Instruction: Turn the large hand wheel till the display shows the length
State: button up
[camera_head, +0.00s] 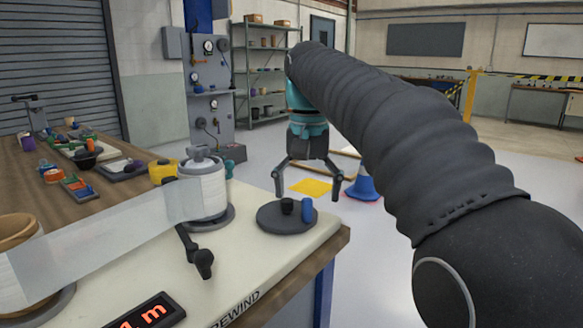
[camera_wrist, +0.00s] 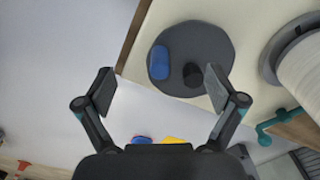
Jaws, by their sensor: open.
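A dark grey disc that looks like the large hand wheel (camera_head: 287,222) lies flat near the right end of the cream bench. It carries a blue upright knob (camera_head: 307,210) and a short black post (camera_head: 287,206). The disc (camera_wrist: 213,44), knob (camera_wrist: 159,62) and post (camera_wrist: 193,76) also show in the wrist view. My gripper (camera_head: 306,194) points down, open and empty, above the wheel; its fingers (camera_wrist: 159,90) are spread wide. In the wrist view one finger overlaps the disc beside the post; contact cannot be told. The display (camera_head: 146,313) is partly cut off and shows "1 m" in orange.
A translucent film (camera_head: 100,238) runs from the left roller (camera_head: 14,232) to the white roll (camera_head: 204,190). A black crank handle (camera_head: 197,255) sticks out in front of the roll. A wooden table (camera_head: 55,208) with small parts lies behind. Open floor lies right of the bench.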

jog(key=shift+r, duration=1.95)
jog(key=s+d+f+t, duration=0.2)
jog(key=s+d+f, duration=0.2)
jog(key=s+f, duration=0.3)
jog(key=s+d+f+n+t, duration=0.1)
jog(key=s+d+f, duration=0.3)
jog(key=s+f, duration=0.3)
jog(key=s+d+f+t, duration=0.2)
jog(key=s+d+f, duration=0.2)
jog(key=s+f, duration=0.4)
jog(key=shift+d+f+n+t, duration=0.3)
jog(key=shift+d+f, duration=0.1)
jog(key=shift+f, duration=0.05)
